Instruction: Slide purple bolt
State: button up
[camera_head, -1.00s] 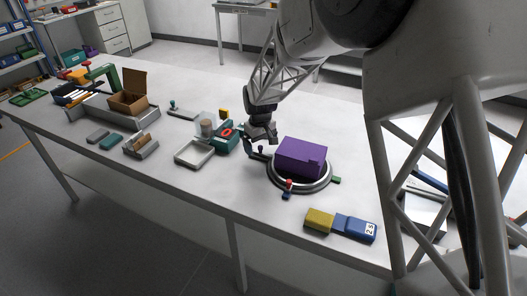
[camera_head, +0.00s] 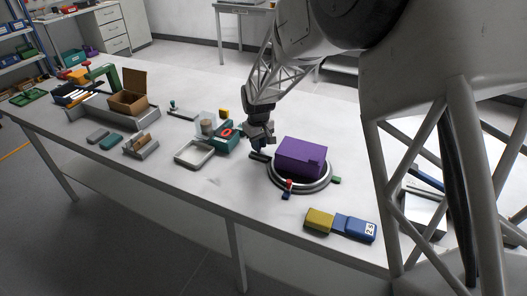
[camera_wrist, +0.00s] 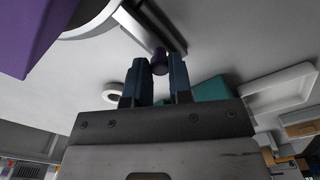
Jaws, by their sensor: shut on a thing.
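The purple bolt (camera_wrist: 159,62) shows in the wrist view as a short round knob standing on a dark and grey rail (camera_wrist: 154,28). My gripper (camera_wrist: 158,72) is shut on the knob, with one blue-grey finger on each side of it. In the head view my gripper (camera_head: 262,146) reaches down to the rail (camera_head: 259,156), just left of the round base, and hides the knob. A purple block (camera_head: 301,157) sits on the round grey-rimmed base (camera_head: 322,184); the block's corner also shows in the wrist view (camera_wrist: 35,30).
A teal box (camera_head: 225,136) and an open white tray (camera_head: 194,153) stand left of my gripper. A yellow and blue block (camera_head: 340,225) lies near the front edge.

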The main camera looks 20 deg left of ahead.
jog(key=shift+a, duration=1.15)
jog(key=o, duration=1.7)
jog(key=shift+c, duration=0.2)
jog(key=shift+r, duration=0.1)
notch_tip(320, 180, up, 7)
